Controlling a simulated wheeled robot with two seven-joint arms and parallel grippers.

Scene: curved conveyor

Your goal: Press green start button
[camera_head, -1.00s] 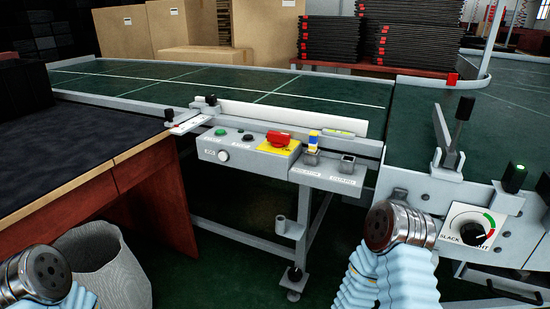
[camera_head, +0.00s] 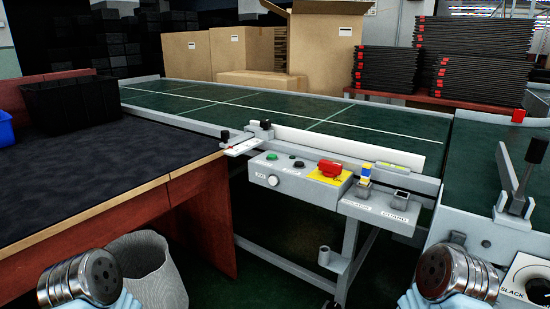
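The green start button (camera_head: 271,156) is a small round button on top of the grey control box (camera_head: 290,184) at the conveyor's near side. It sits at the left end of the box, beside a black button (camera_head: 299,163). A red switch (camera_head: 329,168) on a yellow plate is further right. A white round knob (camera_head: 273,181) is on the box's front face. Nothing covers the green button. Only metal joints of my two arms show, at the bottom left and bottom right, well apart from the box. Neither gripper shows.
A wooden table with a dark top (camera_head: 90,170) stands left of the box, with a black bin (camera_head: 72,103) on it. A grey waste basket (camera_head: 145,275) stands on the floor below. A black lever (camera_head: 530,165) is at the right. Cardboard boxes (camera_head: 325,45) stand behind the green conveyor (camera_head: 220,100).

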